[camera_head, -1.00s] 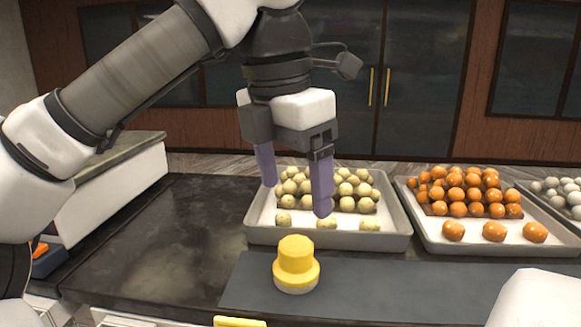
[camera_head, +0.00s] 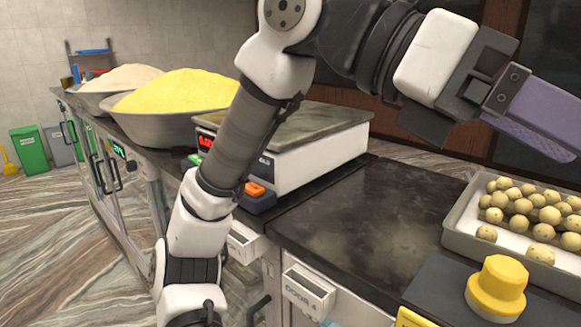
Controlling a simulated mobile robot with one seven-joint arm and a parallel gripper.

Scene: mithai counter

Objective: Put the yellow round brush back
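The yellow round brush (camera_head: 498,284) stands upright, knob up, on the dark mat (camera_head: 437,283) at the lower right. A narrow pale band shows under its yellow body. My gripper (camera_head: 545,118) is at the upper right, raised above the counter and tilted, its purple fingers pointing right and down. It is open, its finger mounts apart, and I see nothing held. The far finger is mostly hidden. The gripper is above the brush and apart from it. A yellow piece (camera_head: 413,318) is cut off at the bottom edge, and I cannot tell what it is.
A tray (camera_head: 455,225) of pale round sweets stands behind the brush. A weighing scale (camera_head: 318,160) and metal bowls of yellow (camera_head: 180,95) and beige (camera_head: 122,75) grains stand left. The dark counter (camera_head: 350,225) between scale and mat is bare. Bins (camera_head: 30,150) stand far left.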

